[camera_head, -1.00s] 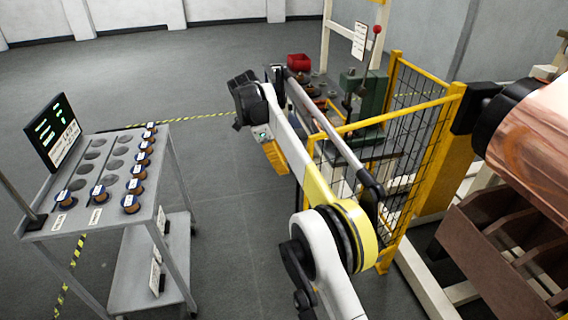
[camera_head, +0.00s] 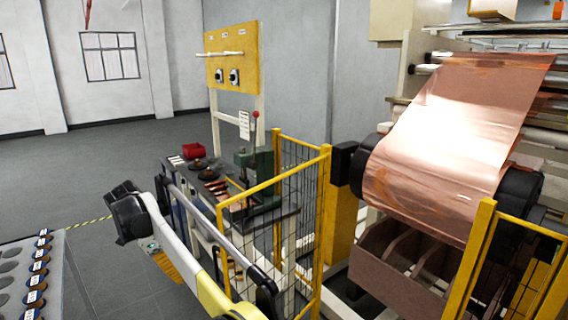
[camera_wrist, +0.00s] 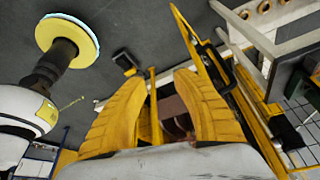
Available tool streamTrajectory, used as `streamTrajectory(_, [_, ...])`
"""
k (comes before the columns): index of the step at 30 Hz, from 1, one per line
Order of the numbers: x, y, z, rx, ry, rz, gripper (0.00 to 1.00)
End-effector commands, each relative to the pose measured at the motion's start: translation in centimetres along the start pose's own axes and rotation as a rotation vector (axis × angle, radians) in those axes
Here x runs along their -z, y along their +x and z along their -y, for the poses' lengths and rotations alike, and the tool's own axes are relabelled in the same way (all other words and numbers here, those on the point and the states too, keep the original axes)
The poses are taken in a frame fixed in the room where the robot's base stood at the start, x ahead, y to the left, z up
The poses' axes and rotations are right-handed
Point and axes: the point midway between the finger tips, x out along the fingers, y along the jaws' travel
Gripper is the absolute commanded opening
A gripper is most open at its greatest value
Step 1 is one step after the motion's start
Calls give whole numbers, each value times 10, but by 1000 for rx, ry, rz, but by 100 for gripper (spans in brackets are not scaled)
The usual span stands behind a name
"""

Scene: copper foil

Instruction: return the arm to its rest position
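My arm reaches out from the bottom of the head view, folded at a yellow-banded joint, with its dark wrist at the lower left. My gripper (camera_head: 178,264) hangs below that wrist as a small orange-yellow shape, in front of the workbench. In the wrist view, the two ribbed yellow fingers of my gripper (camera_wrist: 160,78) stand apart with nothing held between them. Grey floor, a yellow post and a brown shape show through the gap, farther off.
A yellow mesh fence (camera_head: 297,205) stands right of my arm, before a workbench (camera_head: 270,222) with a green press (camera_head: 262,172). A copper foil roll (camera_head: 420,185) is at right. A grey cart (camera_head: 60,285) with several spools is at lower left. Open floor lies behind.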

Motion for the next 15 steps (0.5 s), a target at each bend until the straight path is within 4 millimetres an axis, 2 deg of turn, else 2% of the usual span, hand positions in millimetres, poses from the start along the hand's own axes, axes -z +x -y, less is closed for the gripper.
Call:
streamTrajectory(1, [14,-5,3,3,-13,8,34])
streamTrajectory(11, [80,-27,8,42,-146,67,34])
streamTrajectory(15, [120,-38,4,70,-219,95,34])
